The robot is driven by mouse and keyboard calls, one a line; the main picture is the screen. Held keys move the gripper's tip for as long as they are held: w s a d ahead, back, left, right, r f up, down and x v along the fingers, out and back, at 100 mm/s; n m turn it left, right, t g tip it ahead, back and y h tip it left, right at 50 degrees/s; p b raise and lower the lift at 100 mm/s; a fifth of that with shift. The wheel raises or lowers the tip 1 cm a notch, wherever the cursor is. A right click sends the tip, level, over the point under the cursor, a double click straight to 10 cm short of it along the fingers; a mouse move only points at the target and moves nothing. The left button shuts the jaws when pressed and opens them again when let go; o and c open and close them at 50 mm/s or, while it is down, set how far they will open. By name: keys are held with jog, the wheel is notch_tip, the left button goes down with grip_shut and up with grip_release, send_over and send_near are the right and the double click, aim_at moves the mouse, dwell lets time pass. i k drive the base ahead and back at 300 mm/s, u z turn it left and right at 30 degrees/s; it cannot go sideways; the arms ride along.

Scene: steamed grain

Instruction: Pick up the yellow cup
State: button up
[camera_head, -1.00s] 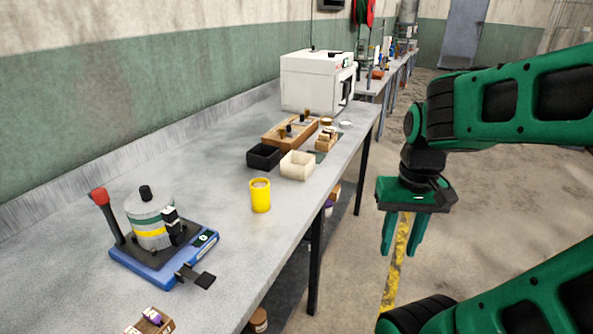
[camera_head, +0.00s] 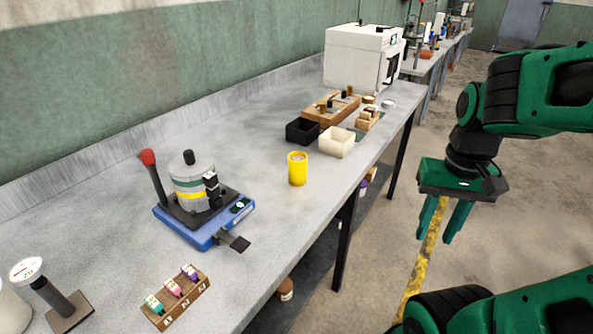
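My gripper (camera_head: 449,222) hangs over the floor to the right of the bench, fingers pointing down. Its two fingers are apart with nothing between them. It is well away from the cup, off the bench's front side. No part of the cup is hidden.
A black box (camera_head: 302,131) and a cream box (camera_head: 337,142) stand just behind the cup. A blue-based device (camera_head: 205,225) with a red-knobbed lever is to its left. A wooden rack (camera_head: 177,300) of small vials lies nearer. A white machine (camera_head: 360,62) is at the back.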

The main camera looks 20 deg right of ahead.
aim_at(298, 169)
jog(key=u, duration=1.9)
jog(key=k, duration=2.05)
jog(key=z, duration=0.8)
jog(key=i, duration=1)
jog(key=u, duration=0.05)
